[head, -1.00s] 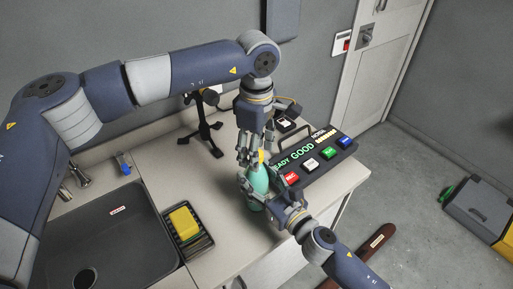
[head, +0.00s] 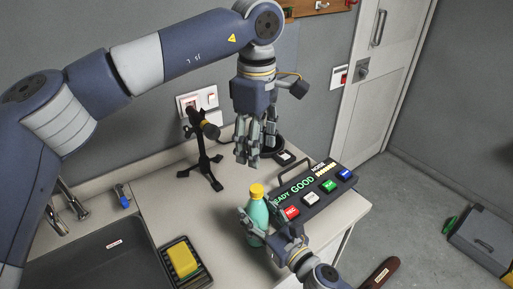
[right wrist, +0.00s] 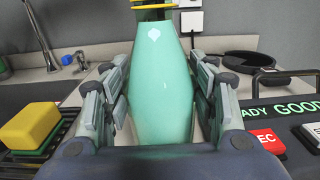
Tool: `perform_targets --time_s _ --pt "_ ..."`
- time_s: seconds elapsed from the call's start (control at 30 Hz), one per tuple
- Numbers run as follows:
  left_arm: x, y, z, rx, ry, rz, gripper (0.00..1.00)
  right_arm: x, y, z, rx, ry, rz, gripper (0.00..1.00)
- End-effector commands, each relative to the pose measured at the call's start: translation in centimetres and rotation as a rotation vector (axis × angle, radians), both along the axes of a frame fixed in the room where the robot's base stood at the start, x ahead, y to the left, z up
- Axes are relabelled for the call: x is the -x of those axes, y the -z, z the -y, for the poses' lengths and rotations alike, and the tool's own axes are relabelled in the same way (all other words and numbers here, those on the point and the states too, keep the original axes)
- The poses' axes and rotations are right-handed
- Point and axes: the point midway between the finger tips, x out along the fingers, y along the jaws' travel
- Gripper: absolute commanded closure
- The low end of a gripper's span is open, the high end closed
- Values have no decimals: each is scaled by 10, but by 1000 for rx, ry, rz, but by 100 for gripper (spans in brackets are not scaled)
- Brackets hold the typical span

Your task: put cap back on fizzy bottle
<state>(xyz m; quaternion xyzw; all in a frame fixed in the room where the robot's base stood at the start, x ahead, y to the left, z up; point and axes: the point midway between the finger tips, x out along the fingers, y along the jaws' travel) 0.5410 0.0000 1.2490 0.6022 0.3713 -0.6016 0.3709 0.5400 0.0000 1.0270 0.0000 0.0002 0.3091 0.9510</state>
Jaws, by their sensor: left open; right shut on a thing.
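The fizzy bottle (head: 256,212) is teal and stands upright on the counter. The yellow cap (head: 257,190) sits on top of its neck; I cannot tell how tight it is. In the right wrist view the bottle (right wrist: 160,90) fills the middle, and a yellow edge of the cap (right wrist: 150,6) shows at the top, over a dark neck. My right gripper (head: 262,218) is shut on the bottle's body, with fingers on both sides. My left gripper (head: 247,160) is open and empty, fingers pointing down, above and apart from the cap.
A button panel (head: 318,190) with lit words stands right of the bottle. A small black tripod stand (head: 203,165) is behind to the left. A sink (head: 90,255) and a rack with a yellow sponge (head: 182,259) are at left. Counter between rack and bottle is clear.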

Motion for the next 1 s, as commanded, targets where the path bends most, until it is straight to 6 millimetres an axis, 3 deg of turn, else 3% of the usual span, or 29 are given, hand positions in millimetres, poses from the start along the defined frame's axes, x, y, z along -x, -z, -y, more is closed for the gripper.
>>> perform_targets --time_s 0.1,0.13,0.2,0.67,1.0 --pt "0 0 0 0 0 0 46 0 0 0 1 0 -1 100" --pt "0 0 0 0 0 0 46 0 0 0 1 0 -1 39" --pt "0 0 0 0 0 0 46 0 0 0 1 0 -1 24" --pt "0 0 0 0 0 0 46 4 1 3 1 0 -1 23" --pt "0 0 0 0 0 0 46 46 2 33 1 1 -4 23"
